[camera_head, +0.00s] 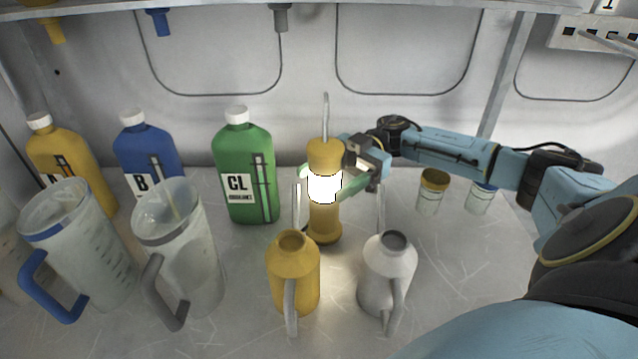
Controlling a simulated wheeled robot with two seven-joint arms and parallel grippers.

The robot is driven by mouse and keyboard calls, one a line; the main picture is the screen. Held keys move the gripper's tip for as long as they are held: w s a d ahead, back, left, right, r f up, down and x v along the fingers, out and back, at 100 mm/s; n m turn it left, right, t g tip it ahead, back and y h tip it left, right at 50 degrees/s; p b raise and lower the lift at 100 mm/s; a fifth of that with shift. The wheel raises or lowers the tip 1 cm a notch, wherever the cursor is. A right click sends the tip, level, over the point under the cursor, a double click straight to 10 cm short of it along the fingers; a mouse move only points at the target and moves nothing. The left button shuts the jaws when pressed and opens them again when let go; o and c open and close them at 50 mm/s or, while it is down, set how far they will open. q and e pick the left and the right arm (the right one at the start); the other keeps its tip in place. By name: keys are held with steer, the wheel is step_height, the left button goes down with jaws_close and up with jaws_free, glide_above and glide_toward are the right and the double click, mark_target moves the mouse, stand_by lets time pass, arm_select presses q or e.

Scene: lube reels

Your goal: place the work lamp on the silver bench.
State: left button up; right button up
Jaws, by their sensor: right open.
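The work lamp (324,222) is a yellow cylinder with a glowing white band and a thin hook on top. It stands upright on the silver bench (450,290), and its light falls on the metal around its base. My right gripper (334,180) comes in from the right at the height of the glowing band. It is open, with its fingers close around the lamp's middle; whether they touch it I cannot tell. My left gripper is not in view.
A yellow oil can (292,275) and a grey oil can (386,275) stand in front of the lamp. A green bottle (245,165), a blue bottle (146,155), a yellow bottle (75,160) and clear jugs (180,245) stand left. Small jars (430,195) stand right.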

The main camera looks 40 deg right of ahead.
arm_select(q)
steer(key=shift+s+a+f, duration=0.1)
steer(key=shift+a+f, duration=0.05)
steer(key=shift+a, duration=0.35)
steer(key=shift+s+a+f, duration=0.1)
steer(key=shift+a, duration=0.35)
arm_select(e)
steer(key=d, duration=0.5)
steer(key=shift+w, duration=0.2)
steer(key=shift+r, duration=0.1)
